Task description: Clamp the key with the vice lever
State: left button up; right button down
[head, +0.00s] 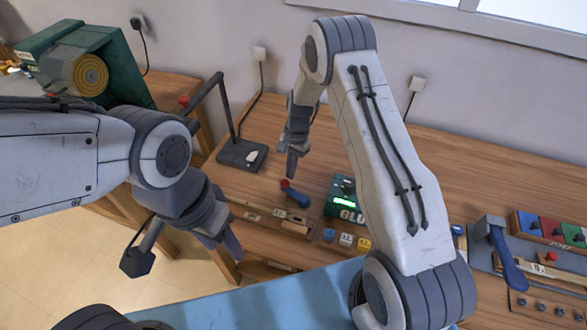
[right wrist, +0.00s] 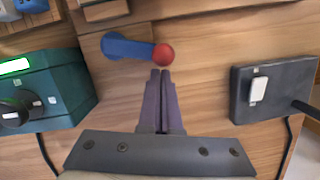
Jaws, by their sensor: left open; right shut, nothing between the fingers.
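A blue lever with a red ball knob (head: 295,194) lies on the wooden bench. It also shows in the right wrist view (right wrist: 127,46), with its red knob at the right end. My right gripper (head: 291,172) is shut and empty, pointing down at the knob. In the right wrist view its fingertips (right wrist: 160,72) are just below the red ball; I cannot tell whether they touch. A wooden strip with a block (head: 297,227), perhaps the key in its vice, lies in front of the lever. My left gripper (head: 222,243) is open and empty, off the bench's front left edge.
A green box with a lit display (head: 341,199) stands right of the lever. A dark lamp base with a white switch (head: 243,154) stands to its left. Small coloured blocks (head: 346,240) lie in front.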

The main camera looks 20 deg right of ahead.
jog(key=shift+s+a+f+n+b, duration=0.1)
jog(key=shift+a+n+b, duration=0.1)
jog(key=shift+a+n, duration=0.15)
jog(key=shift+s+a+n+b, duration=0.15)
jog(key=shift+a+n, duration=0.1)
jog(key=shift+n, duration=0.2)
jog(key=shift+s+a+n+h, duration=0.25)
jog(key=shift+a+n, duration=0.2)
jog(key=shift+n, duration=0.35)
jog(key=shift+w, duration=0.1)
